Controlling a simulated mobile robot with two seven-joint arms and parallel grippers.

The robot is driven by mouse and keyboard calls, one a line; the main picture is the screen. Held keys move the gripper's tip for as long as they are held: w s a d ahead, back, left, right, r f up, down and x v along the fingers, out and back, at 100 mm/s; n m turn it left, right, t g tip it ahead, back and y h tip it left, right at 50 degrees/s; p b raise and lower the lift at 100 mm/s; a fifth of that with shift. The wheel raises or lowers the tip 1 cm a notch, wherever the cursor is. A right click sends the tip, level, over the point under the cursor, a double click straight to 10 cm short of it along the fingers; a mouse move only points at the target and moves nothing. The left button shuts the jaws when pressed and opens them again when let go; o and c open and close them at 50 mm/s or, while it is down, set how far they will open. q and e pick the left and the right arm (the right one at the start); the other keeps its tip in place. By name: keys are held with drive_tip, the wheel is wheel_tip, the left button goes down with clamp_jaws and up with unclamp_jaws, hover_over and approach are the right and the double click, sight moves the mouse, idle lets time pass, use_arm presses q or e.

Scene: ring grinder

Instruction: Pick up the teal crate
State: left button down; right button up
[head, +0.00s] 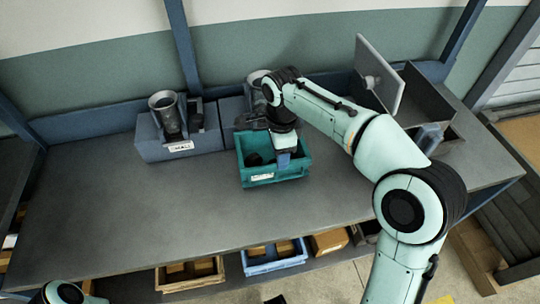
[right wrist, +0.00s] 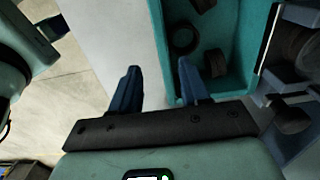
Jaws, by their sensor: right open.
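The teal crate (head: 260,180) stands on the grey workbench, with dark ring-like parts inside. In the right wrist view the crate (right wrist: 228,80) fills the upper right. My right gripper (head: 284,158) is over the crate in the head view. In the right wrist view my right gripper (right wrist: 160,86) is open, one finger over the crate's inside and the other outside, on either side of the near wall. I cannot tell whether the fingertips reach below the rim. Nothing shows between the fingers as gripped. My left gripper is not seen; only part of that arm shows at bottom left.
A grey-blue machine block with a cup (head: 168,108) stands left of the crate, and another is partly hidden behind my right arm. A grey open box with an upright plate (head: 381,72) is at right. The workbench (head: 110,215) is clear at left. Bins (head: 272,263) sit below.

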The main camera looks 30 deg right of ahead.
sight(276, 180)
drive_tip(key=f, duration=0.5)
drive_tip(key=f+b, duration=0.1)
drive_tip(key=f, duration=0.2)
drive_tip(key=shift+w+a, duration=0.2)
drive_tip(key=shift+w, duration=0.1)
clamp_jaws()
